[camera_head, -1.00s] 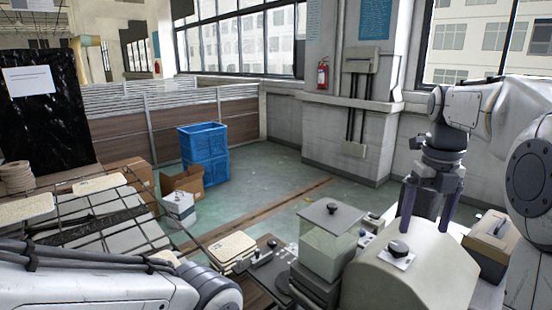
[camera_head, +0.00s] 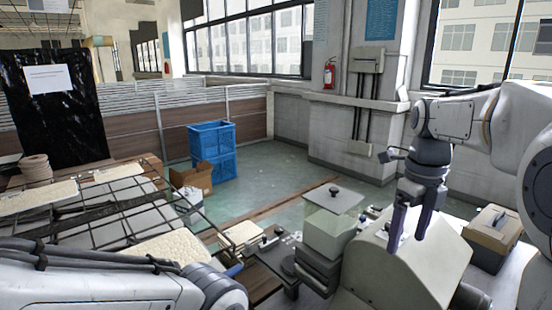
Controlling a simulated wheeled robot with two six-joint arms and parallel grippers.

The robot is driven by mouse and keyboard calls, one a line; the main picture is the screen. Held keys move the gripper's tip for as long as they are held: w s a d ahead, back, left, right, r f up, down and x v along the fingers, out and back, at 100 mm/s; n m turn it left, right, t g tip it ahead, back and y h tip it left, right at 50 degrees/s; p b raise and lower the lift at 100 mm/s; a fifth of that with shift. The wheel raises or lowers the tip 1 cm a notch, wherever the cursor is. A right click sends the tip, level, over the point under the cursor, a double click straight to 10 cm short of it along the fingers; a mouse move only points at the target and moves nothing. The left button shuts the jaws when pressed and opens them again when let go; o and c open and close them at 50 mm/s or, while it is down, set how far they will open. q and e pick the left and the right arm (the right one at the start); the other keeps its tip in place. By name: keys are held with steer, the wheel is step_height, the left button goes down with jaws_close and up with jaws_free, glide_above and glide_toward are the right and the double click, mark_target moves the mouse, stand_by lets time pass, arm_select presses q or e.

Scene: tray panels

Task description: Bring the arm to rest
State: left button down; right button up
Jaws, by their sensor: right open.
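My right arm comes in from the right, and its gripper (camera_head: 409,236) points down with its two dark fingers apart. It is empty, in front of or just above a rounded beige housing (camera_head: 408,270); the picture does not show whether they touch. My left arm (camera_head: 100,287) lies across the lower left, and its gripper is not in view.
A box with a knobbed lid (camera_head: 330,234) stands left of the housing. A case with a handle (camera_head: 493,240) is at the right. A wire rack with pale panels (camera_head: 103,210) fills the left. Blue crates (camera_head: 211,152) stand on open floor.

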steer(key=s+a+f+n+b, duration=0.2)
steer(key=s+a+f+n, duration=0.25)
steer(key=a+n, duration=0.35)
steer(key=s+a+f+n+b, duration=0.25)
steer(key=a+f+n, duration=0.35)
steer(key=n, duration=0.4)
steer(key=s+a+f+n+b, duration=0.1)
steer(key=s+a+f+n, duration=0.2)
steer(key=n, duration=0.7)
steer(key=s+a+f+n+b, duration=0.2)
steer(key=s+a+f+n, duration=0.1)
steer(key=s+f+n, duration=0.4)
steer(key=s+n, duration=0.3)
steer(key=s, duration=0.2)
steer(key=shift+a+f+y, duration=0.3)
steer(key=shift+a+y, duration=0.1)
steer(key=shift+s, duration=0.1)
